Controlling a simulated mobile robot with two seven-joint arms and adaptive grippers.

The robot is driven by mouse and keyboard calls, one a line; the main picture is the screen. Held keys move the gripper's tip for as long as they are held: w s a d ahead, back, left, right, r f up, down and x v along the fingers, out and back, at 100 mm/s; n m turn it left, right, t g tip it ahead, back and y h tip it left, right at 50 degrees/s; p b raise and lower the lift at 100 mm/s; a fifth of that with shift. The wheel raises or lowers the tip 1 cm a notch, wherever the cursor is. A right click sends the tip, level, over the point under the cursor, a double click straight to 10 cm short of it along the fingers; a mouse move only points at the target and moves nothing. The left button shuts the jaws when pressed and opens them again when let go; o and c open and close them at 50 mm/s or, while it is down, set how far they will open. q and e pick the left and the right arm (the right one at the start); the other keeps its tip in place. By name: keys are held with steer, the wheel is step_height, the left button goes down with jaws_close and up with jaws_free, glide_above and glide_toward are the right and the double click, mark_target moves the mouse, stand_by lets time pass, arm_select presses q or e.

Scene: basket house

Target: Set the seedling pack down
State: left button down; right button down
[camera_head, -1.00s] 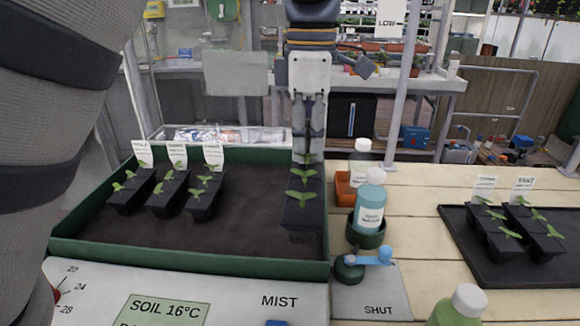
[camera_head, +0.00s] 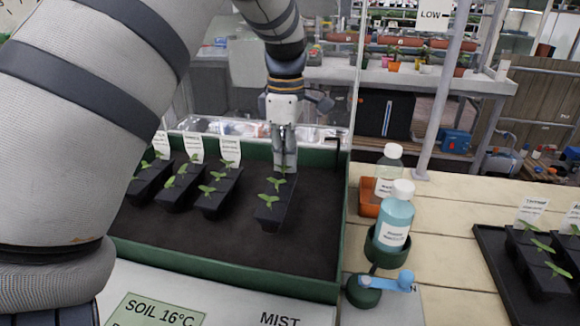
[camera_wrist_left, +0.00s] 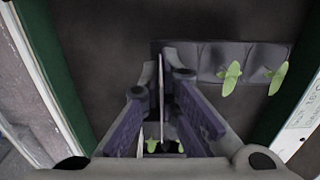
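The seedling pack (camera_head: 268,215) is a dark tray with small green seedlings. It sits low in the green-rimmed soil bed, right of several similar packs, and appears to rest on the soil. My left gripper (camera_head: 284,160) points down at its far end, with the fingers close together on it. In the left wrist view the fingers (camera_wrist_left: 171,75) meet the left end of the pack (camera_wrist_left: 205,58), with a thin pale strip between them. Whether the fingers still press on it is hard to see. My right gripper is not in view.
The soil bed (camera_head: 235,278) has bare soil right of the pack. Other packs (camera_head: 182,186) stand close on its left. On the bench to the right are a blue bottle (camera_head: 394,222), a clear bottle (camera_head: 388,170), a blue-handled valve (camera_head: 385,283) and a dark tray (camera_head: 497,262).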

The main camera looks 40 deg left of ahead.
arm_select(q)
steer(key=shift+d+f, duration=0.15)
steer(key=shift+f, duration=0.9)
steer(key=c, duration=1.8)
jaws_free()
steer(key=shift+f, duration=0.2)
step_height(320, 180, up, 12)
steer(key=shift+w+r, duration=0.15)
steer(key=shift+r, duration=0.05)
steer(key=shift+f, duration=0.1)
